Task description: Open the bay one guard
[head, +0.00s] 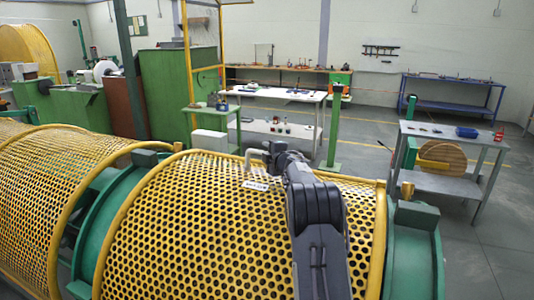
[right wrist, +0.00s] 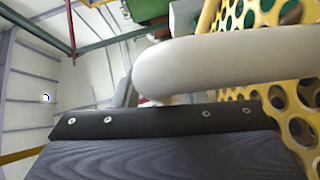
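A yellow perforated guard (head: 180,220) with a small white label (head: 256,185) curves over the drum in front of me and is down. The label is too small to read. A pale grey handle (head: 251,157) stands at the guard's top far side. My right gripper (head: 268,157) is at this handle, its arm reaching over the guard. In the right wrist view the rounded pale handle (right wrist: 215,62) lies close across a dark finger plate with screws (right wrist: 160,120). The fingers' gap and any grip are hidden. My left gripper is out of view.
A second yellow perforated guard (head: 50,175) lies to the left, past a green ring (head: 108,215). A green support (head: 415,250) stands at the right. Workbenches and a grey table (head: 450,185) stand beyond, with open floor between.

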